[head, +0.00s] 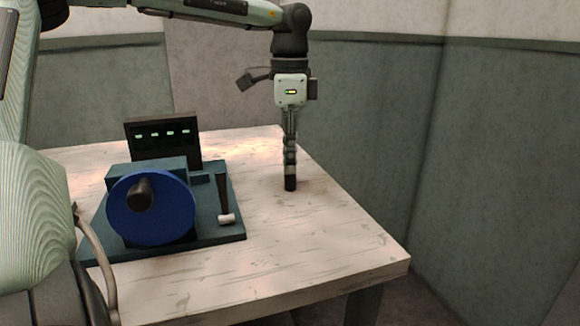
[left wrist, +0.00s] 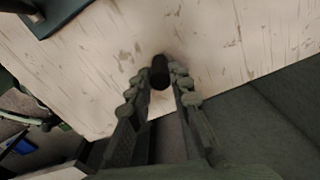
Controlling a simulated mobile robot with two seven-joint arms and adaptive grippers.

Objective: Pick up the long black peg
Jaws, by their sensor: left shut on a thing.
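The long black peg (head: 290,184) stands upright at the right part of the table, below my left gripper (head: 290,150) in the head view. My left gripper is shut on the peg, with its fingers pointing down. In the left wrist view the peg (left wrist: 160,72) sits between the two fingertips of the left gripper (left wrist: 160,84). The fingers hide the upper part of the peg in the head view. I cannot tell whether its lower end touches the table. My right gripper is not in view.
A device with a blue disc (head: 165,215), a black panel with green lights (head: 160,135) and a white-tipped lever (head: 226,218) stands on the left of the pale wooden table (head: 320,255). The table's front right is clear. Grey-green walls stand beyond its right edge.

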